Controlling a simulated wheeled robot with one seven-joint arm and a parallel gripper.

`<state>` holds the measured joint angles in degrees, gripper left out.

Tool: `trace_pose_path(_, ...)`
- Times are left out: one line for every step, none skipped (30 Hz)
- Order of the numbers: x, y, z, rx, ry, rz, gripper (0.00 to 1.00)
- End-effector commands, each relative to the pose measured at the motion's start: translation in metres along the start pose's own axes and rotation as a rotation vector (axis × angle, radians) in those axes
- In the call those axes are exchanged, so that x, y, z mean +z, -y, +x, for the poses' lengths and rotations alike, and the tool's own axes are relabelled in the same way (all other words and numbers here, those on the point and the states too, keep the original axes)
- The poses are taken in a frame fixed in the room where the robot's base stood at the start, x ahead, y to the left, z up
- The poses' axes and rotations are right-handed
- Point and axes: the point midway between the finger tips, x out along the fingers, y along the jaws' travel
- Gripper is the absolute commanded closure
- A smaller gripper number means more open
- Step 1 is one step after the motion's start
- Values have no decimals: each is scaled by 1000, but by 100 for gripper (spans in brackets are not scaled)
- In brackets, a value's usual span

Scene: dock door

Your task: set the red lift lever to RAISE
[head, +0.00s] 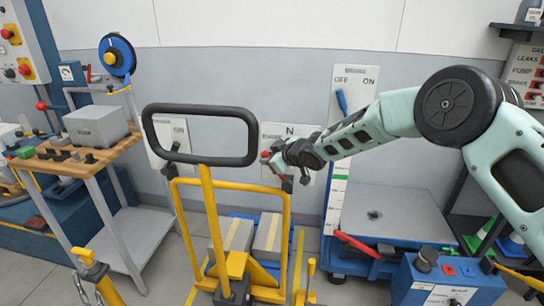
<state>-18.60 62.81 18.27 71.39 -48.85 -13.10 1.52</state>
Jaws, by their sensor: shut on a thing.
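A white plate marked N (292,131) is on the grey wall at the middle, with small lettering at its sides that I cannot read. My gripper (274,162) is in front of this plate, reaching in from the right. It is shut on a small red part (265,155) that looks like the handle of the red lift lever. The gripper hides most of the lever, so its exact angle and its position on the plate cannot be told.
A yellow cart with a black loop handle (201,161) stands close in front, left of my gripper. A blue lever (342,102) is on an OFF/ON plate to the right. A red handle (357,244) juts out by the grey platform (390,213). A workbench (75,160) stands left.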

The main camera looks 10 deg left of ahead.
Motion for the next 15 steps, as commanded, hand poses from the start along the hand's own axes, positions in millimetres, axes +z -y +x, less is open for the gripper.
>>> trace_pose_path(0,1,0,-1,3,-4,100)
trace_pose_path(0,1,1,-1,4,-4,100)
trace_pose_path(0,1,1,-1,4,-4,100)
trace_pose_path(0,1,1,-1,4,-4,100)
trace_pose_path(0,1,1,-1,4,-4,100)
trace_pose_path(0,1,1,-1,4,-4,100)
trace_pose_path(0,1,1,-1,4,-4,100)
trace_pose_path(0,1,1,-1,4,-4,100)
trace_pose_path(0,1,1,-1,3,-4,100)
trace_pose_path(0,1,1,-1,3,-4,100)
trace_pose_path(0,1,1,-1,3,-4,71)
trace_pose_path(0,1,1,-1,3,-4,60)
trace_pose_path(0,1,1,-1,3,-4,55)
trace_pose_path(0,1,1,-1,3,-4,55)
trace_pose_path(0,1,1,-1,3,-3,55)
